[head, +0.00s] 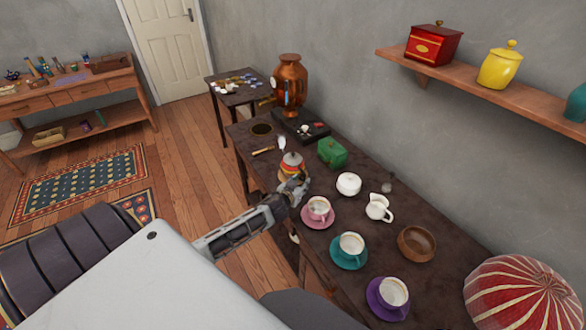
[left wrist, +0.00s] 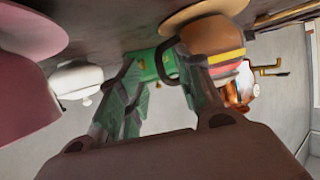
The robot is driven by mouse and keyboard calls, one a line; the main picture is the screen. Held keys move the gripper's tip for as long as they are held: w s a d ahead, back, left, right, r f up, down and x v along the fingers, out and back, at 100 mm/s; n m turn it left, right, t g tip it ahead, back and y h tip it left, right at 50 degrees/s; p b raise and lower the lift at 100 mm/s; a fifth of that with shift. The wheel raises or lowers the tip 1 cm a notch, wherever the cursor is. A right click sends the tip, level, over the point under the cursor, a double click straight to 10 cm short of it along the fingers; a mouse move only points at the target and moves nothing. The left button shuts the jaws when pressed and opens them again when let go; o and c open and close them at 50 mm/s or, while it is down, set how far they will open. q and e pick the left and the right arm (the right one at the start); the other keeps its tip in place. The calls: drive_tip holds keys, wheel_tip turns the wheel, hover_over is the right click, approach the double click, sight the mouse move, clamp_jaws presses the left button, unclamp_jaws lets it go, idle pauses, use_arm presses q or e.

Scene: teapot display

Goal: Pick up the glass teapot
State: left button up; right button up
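A pot with red, yellow and orange bands and a grey top (head: 291,168) stands on the dark table; I take it for the glass teapot, though clear glass is hard to make out. In the left wrist view, which is upside down, its banded body (left wrist: 220,50) shows with a dark curved handle beside it. My left gripper (head: 299,184) is in front of the pot and hides part of it. In the left wrist view its fingers (left wrist: 160,95) are spread, with the handle near the right finger; I cannot see contact. My right gripper is not in view.
A pink cup and saucer (head: 318,211) stands close beside the left gripper. A green box (head: 332,152), a white lidded pot (head: 348,184) and a white jug (head: 378,207) stand beyond. A copper samovar (head: 289,82) is at the far end. Teal and purple cups line the near edge.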

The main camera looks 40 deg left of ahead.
sight(304, 180)
use_arm(q)
drive_tip(key=shift+w+a+f, duration=0.1)
drive_tip(key=shift+w+f, duration=0.15)
drive_tip(key=shift+w, duration=0.4)
drive_tip(key=shift+x, duration=0.75)
drive_tip(key=shift+w+f, duration=0.1)
drive_tip(key=shift+w, duration=0.05)
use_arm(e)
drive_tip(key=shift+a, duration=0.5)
use_arm(q)
drive_tip(key=c, duration=0.6)
clamp_jaws()
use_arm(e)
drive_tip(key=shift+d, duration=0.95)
